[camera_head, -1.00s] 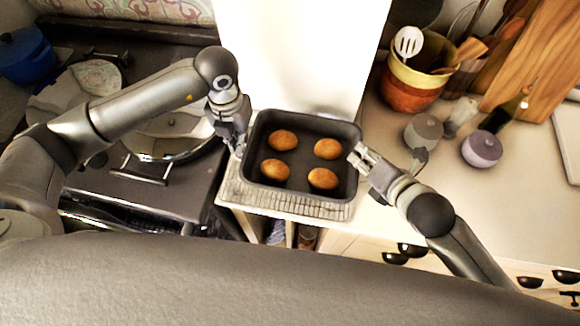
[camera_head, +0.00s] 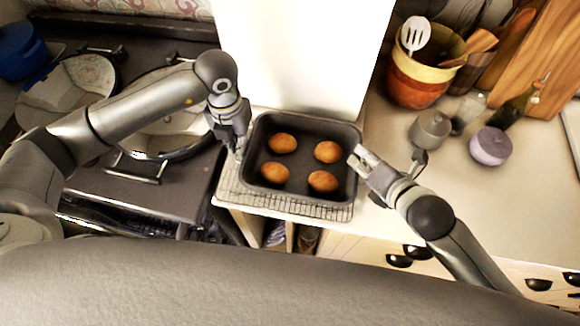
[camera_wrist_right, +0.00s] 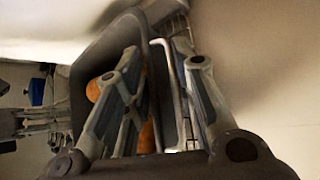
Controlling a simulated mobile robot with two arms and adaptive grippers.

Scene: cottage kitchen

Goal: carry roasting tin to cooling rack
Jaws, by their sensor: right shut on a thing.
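The dark roasting tin (camera_head: 305,196) holds several round brown rolls (camera_head: 326,152) and is between my two grippers in the head view. It is over the wire cooling rack (camera_head: 228,186), whose front and left edges show. I cannot tell whether the tin touches the rack. My right gripper (camera_head: 357,157) is shut on the tin's right side; in the right wrist view its fingers (camera_wrist_right: 150,105) straddle the tin's wire handle (camera_wrist_right: 176,95). My left gripper (camera_head: 239,152) is at the tin's left side, its fingertips too small and dark to judge.
A white upright panel (camera_head: 300,55) stands close behind the tin. On the right counter are a utensil pot (camera_head: 418,85), a grey jar (camera_head: 430,128) and a lilac jar (camera_head: 490,146). Counter nearer the front right is clear.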

